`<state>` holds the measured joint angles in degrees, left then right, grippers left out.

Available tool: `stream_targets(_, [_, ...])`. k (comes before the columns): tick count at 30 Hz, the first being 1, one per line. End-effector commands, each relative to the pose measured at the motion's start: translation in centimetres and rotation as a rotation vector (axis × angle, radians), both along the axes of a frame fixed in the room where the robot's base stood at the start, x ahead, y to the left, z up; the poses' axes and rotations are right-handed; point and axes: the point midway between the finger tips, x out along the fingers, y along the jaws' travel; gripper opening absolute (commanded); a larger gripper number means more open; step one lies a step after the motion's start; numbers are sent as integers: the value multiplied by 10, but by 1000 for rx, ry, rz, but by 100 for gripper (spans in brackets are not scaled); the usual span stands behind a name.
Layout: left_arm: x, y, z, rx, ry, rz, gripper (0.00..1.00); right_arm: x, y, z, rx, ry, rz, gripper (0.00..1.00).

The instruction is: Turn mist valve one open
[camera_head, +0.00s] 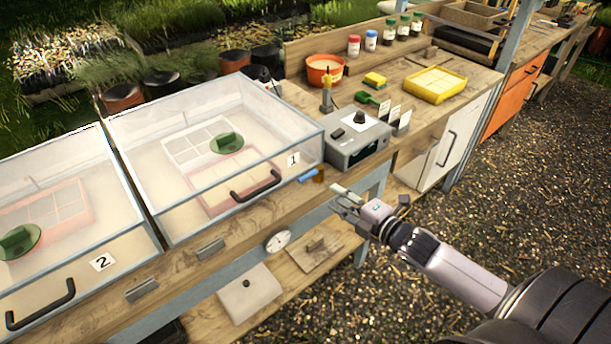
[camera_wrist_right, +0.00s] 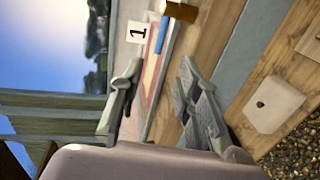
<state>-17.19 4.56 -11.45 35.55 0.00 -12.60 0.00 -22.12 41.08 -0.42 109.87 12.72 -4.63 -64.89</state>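Mist valve one has a blue lever (camera_head: 308,176) on a brass body (camera_head: 319,174), at the front right corner of the clear box labelled 1 (camera_head: 293,160). The lever also shows in the right wrist view (camera_wrist_right: 162,35), next to the brass body (camera_wrist_right: 181,11). It lies beyond my fingertips and apart from them. My right gripper (camera_head: 342,196) is just right of and below the valve in the head view. Its fingers stand apart with nothing between them in the wrist view (camera_wrist_right: 160,66). My left gripper is not in view.
A grey control box (camera_head: 358,145) with a black knob stands right of the valve. Box 1 has a black handle (camera_head: 256,187); box 2 (camera_head: 100,262) is at the left. The gravel (camera_head: 400,290) at the front is open.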

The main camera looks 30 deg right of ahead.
Motion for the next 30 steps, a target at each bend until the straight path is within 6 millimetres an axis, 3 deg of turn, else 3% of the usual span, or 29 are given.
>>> stream_targets(18, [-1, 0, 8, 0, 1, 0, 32, 109, 21, -20, 2, -1, -2, 31])
stream_targets(24, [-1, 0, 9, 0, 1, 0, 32, 128, 25, -26, 2, 1, -3, 31])
stream_targets(30, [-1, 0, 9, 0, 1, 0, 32, 133, 27, -28, 1, 2, -1, 31])
